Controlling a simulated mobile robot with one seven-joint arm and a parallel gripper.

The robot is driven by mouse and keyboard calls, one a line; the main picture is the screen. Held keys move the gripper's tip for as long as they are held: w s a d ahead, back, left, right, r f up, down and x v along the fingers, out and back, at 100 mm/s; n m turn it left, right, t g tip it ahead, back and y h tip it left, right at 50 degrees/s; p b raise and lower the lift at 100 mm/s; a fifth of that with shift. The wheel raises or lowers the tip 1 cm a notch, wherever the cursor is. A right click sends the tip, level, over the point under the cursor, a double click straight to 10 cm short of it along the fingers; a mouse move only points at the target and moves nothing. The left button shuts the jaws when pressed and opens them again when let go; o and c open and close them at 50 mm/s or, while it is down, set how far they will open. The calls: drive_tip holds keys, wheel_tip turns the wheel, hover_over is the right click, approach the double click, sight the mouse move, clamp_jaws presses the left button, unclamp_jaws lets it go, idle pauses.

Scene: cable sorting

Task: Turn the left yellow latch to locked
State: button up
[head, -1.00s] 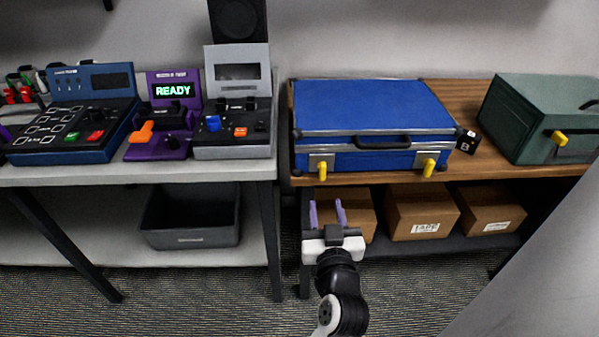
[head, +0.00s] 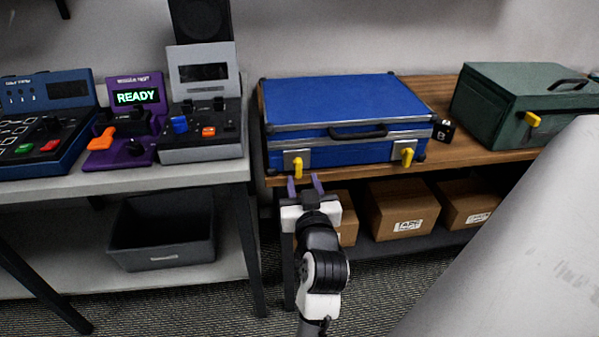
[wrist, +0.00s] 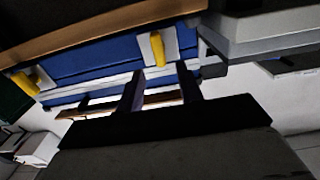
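The blue case (head: 335,103) lies closed on the wooden shelf. Its left yellow latch (head: 298,167) sits on a grey plate at the front left corner, its handle pointing down. The right yellow latch (head: 407,157) also points down. My gripper (head: 304,185) is just in front of and below the left latch, with its two purple fingers apart and nothing between them. The wrist view seems turned over; there the left latch (wrist: 157,49) lies beyond the open fingers (wrist: 160,88), apart from them, and the right latch (wrist: 27,83) is at the left.
The wooden shelf edge (head: 480,154) runs below the case. A black cube (head: 443,130) and a green box (head: 505,105) with a yellow latch stand to the right. A grey table (head: 200,176) with control panels is at left. Cardboard boxes (head: 402,212) sit below.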

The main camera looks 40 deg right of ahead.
sight(299, 167)
drive_tip(key=shift+p+x, duration=0.3)
drive_tip(key=shift+x, duration=2.45)
clamp_jaws()
